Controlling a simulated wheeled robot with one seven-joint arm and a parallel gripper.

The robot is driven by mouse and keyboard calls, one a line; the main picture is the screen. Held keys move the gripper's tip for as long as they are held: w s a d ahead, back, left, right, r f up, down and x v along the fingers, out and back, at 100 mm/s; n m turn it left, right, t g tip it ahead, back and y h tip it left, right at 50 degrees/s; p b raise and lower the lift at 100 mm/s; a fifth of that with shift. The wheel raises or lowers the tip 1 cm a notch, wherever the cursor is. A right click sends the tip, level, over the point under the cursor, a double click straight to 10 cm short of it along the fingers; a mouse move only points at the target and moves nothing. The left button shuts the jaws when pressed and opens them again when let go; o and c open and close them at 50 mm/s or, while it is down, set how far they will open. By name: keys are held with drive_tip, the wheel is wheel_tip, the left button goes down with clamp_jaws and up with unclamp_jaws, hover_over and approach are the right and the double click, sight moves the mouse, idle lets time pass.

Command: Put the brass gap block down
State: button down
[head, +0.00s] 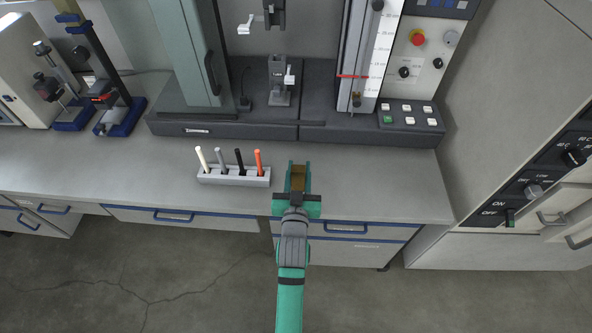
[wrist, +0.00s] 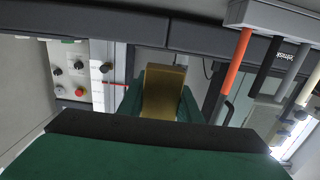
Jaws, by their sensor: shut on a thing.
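The brass gap block (head: 298,178) is between the fingers of my gripper (head: 298,172) in the head view. The gripper is shut on it, over the front part of the grey bench near its front edge. In the wrist view the block (wrist: 164,95) shows as a brown-gold piece between the two green fingers of my gripper (wrist: 165,90). The fingers hide its sides. I cannot tell whether its underside touches the bench top.
A grey rack (head: 234,176) with white, grey, black and orange rods stands close left of my gripper. The dark base (head: 290,130) of a testing machine lies behind. A button box (head: 409,116) is at back right. Bench top (head: 390,185) right of the gripper is clear.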

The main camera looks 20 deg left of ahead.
drive_tip(key=w+f, duration=0.2)
drive_tip(key=w+a+f, duration=0.1)
drive_tip(key=w+f, duration=0.1)
drive_tip(key=w+a+f, duration=0.1)
drive_tip(key=w+f, duration=0.1)
drive_tip(key=shift+w+a+f, duration=0.1)
drive_tip(key=shift+w+f, duration=0.3)
drive_tip(key=shift+f, duration=1.55)
drive_tip(key=shift+f, duration=0.15)
drive_tip(key=c, duration=1.3)
unclamp_jaws()
